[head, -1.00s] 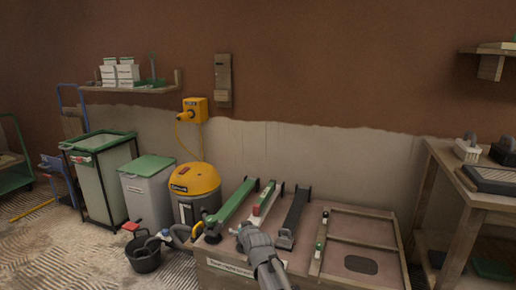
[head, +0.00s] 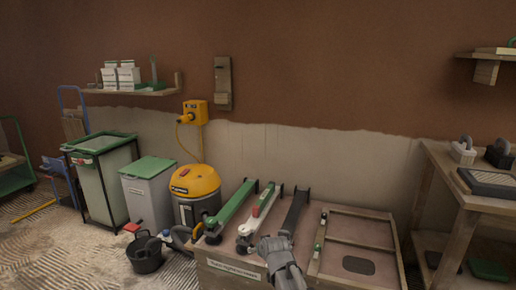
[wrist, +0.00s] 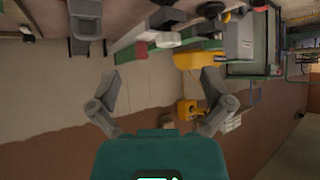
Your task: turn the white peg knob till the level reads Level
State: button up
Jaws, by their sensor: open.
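My gripper (head: 268,243) hangs over the front of a wooden bench (head: 222,262), just right of the front end of a long white bar (head: 250,228) with a red block (head: 257,211). Its two fingers (wrist: 160,98) are spread, with nothing between them in the wrist view. The white bar also shows in the wrist view (wrist: 163,41), beyond the fingers and apart from them. I cannot pick out the white peg knob for certain. Small pale-and-green fittings (head: 318,247) sit on the framed panel at right. No level reading is legible.
A green bar (head: 231,209) lies left of the white bar, a dark bar (head: 295,211) right of it. A yellow vacuum (head: 195,181), bins and a black bucket (head: 145,255) stand at left. A side table (head: 478,200) stands at right. The space above the bench is clear.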

jog(key=s+d+m+g+h+p, duration=0.1)
jog(key=s+d+m+g+p, duration=0.15)
jog(key=s+d+g, duration=0.5)
jog(key=s+d+m+g+h+p, duration=0.1)
jog(key=s+d+g+h+p, duration=0.15)
jog(key=s+d, duration=0.9)
jog(key=s+a+r+p, duration=0.1)
jog(key=r+p, duration=1.7)
jog(key=p, duration=0.1)
jog(key=s+a+r+p, duration=0.1)
jog(key=a+r+p, duration=0.1)
jog(key=r+p, duration=1.6)
jog(key=shift+r+y+p, duration=0.35)
jog(key=shift+p, duration=0.05)
jog(key=shift+n, duration=0.25)
